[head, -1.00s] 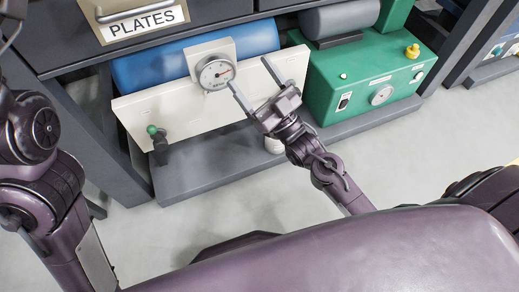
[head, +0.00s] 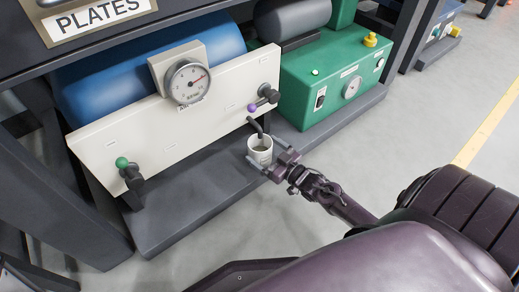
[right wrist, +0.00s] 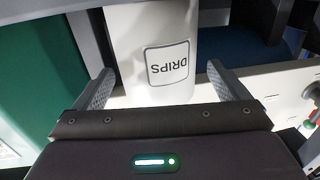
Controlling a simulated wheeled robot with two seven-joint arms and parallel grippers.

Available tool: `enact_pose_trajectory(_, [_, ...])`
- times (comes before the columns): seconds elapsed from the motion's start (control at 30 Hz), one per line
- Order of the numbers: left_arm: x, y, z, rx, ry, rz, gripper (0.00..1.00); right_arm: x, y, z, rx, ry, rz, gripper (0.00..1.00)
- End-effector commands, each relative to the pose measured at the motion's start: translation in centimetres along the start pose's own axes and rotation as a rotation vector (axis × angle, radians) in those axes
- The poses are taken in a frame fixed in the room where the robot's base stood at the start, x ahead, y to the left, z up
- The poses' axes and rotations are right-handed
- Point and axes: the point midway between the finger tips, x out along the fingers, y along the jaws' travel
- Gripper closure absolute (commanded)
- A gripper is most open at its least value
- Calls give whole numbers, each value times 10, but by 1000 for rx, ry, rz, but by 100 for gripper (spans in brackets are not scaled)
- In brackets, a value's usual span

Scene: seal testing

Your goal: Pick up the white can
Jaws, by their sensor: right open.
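The white can (head: 260,146) stands on the grey shelf under a dark bent spout, with its open top showing in the head view. In the right wrist view the can (right wrist: 150,25) fills the upper middle, with a label reading DRIPS. My right gripper (head: 264,154) is open, with its fingers on either side of the can. In the right wrist view the gripper (right wrist: 160,88) shows a finger left and right of the can; a gap shows beside the right finger, and contact on the left is unclear. My left gripper is not in view.
The purple-knobbed valve (head: 252,108) and its spout (head: 257,126) are just above the can. A white panel (head: 120,135) with a gauge (head: 187,82) and a green-knobbed valve (head: 122,162) is left. A green box (head: 335,78) stands close on the right. The floor in front is clear.

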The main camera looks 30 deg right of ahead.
Motion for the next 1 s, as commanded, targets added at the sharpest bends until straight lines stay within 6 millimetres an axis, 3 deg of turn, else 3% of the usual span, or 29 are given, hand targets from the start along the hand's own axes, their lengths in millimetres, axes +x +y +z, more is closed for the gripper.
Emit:
enact_pose_trajectory(0.03, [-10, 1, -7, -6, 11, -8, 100, 8, 2, 7, -1, 3, -1, 5])
enact_pose_trajectory(0.23, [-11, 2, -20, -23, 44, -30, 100, 31, 2, 4, -1, 2, -1, 5])
enact_pose_trajectory(0.53, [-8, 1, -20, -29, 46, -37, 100, 35, 2, 0, -1, 0, 0, 5])
enact_pose_trajectory(0.9, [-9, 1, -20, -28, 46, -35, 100, 35, 2, 1, -1, 1, 0, 53])
enact_pose_trajectory(1.0, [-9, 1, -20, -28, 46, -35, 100, 35, 2, 0, -1, 2, 0, 55])
